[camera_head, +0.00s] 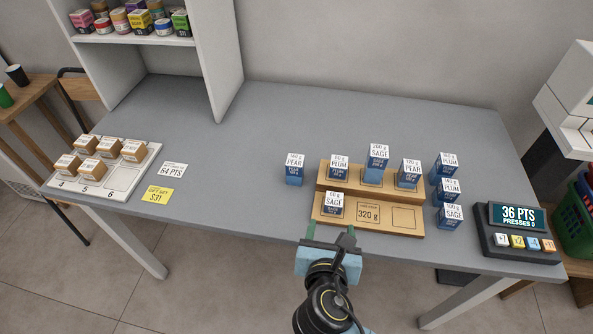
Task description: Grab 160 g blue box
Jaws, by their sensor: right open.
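Several blue boxes with white printed labels stand on and around a two-step wooden stand (320,222). The back step carries a PLUM box (339,172), a tall SAGE box (376,163) and a PEAR box (409,176). A SAGE box (333,208) is in the front left slot. A PEAR box (294,174) stands left of the stand; two PLUM boxes (444,166) (447,193) and a SAGE box (449,216) stand right. The weights are too small to read surely. My right gripper (331,234) is open and empty at the table's front edge, before the front SAGE box. My left gripper is out of view.
The grey table (240,170) is clear in its middle and back. A white numbered tray (121,178) with brown boxes and two cards is at the left. A keypad with a display (517,217) reading 36 PTS is at the right. A white shelf (224,70) stands at the back left.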

